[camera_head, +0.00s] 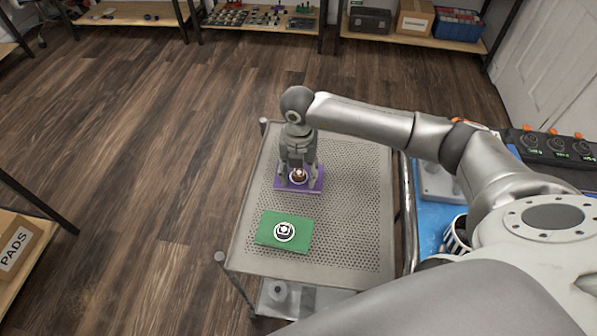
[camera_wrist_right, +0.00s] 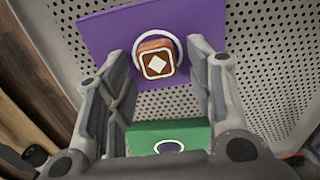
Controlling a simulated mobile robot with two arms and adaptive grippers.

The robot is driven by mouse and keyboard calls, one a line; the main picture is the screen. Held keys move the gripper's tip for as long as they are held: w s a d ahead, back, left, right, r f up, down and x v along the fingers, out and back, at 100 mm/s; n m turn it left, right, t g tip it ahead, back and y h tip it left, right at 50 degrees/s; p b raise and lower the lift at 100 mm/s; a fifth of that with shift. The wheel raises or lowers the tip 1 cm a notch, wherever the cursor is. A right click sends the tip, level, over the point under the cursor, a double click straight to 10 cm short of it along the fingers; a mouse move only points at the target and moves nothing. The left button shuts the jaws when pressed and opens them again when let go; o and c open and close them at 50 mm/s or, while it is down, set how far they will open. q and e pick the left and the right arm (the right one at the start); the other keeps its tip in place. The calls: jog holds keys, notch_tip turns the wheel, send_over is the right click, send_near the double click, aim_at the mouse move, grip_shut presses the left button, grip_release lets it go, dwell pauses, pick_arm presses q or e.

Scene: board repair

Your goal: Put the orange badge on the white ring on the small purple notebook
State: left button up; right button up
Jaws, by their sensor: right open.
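The small purple notebook (camera_head: 312,184) lies on the perforated cart top; it also shows in the right wrist view (camera_wrist_right: 105,35). The white ring (camera_wrist_right: 180,48) is on the notebook. The orange badge (camera_wrist_right: 157,64), brownish orange with a white diamond, is within the ring's outline in the wrist view; it also shows in the head view (camera_head: 299,175). My right gripper (camera_wrist_right: 158,50) points down over the notebook, its fingers apart on either side of the badge with gaps visible. It also shows in the head view (camera_head: 299,180). My left gripper is out of view.
A green notebook (camera_head: 265,238) with a round black-and-white mark (camera_head: 284,232) lies nearer on the cart (camera_head: 350,215). A blue-topped surface (camera_head: 433,225) with a striped cup (camera_head: 455,236) is to the right. The cart's right half is clear.

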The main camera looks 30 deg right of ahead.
aim_at(298, 176)
jog(key=shift+r, duration=0.25)
notch_tip(298, 176, up, 12)
jog(key=b, duration=0.1)
jog(key=shift+f, duration=0.1)
dwell(0.5)
